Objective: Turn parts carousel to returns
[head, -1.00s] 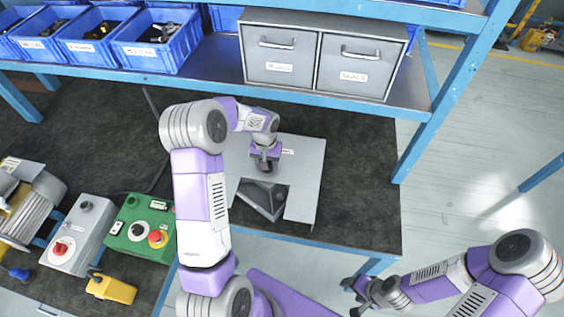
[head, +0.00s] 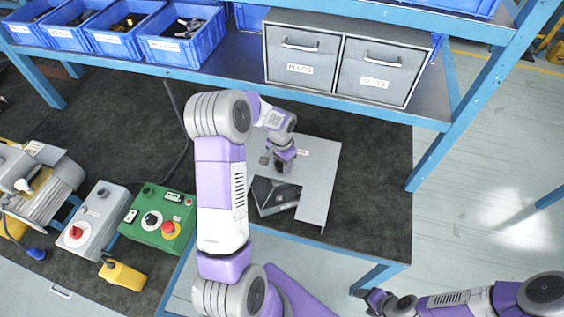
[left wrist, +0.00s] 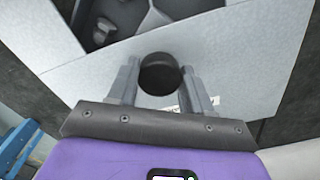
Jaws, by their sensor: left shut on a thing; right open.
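The parts carousel shows as a flat grey cover plate (head: 321,180) on the bench, with a cut-out at its front. Dark grey compartments (head: 272,196) show through the cut-out; they also show at the top of the left wrist view (left wrist: 125,14). A round black knob (left wrist: 160,73) stands on the plate in the left wrist view. My left gripper (head: 278,160) points down over the plate, its fingers (left wrist: 160,80) shut on either side of the knob. A small white label is partly hidden behind a finger. My right gripper (head: 372,300) is open and empty, beyond the bench's front edge.
A green control box (head: 158,218), a grey box with a red knob (head: 92,215) and a yellow pendant (head: 122,275) sit left of my left arm. Two grey drawers (head: 338,66) and several blue bins (head: 180,45) stand on the shelf above. Bare bench lies right of the plate.

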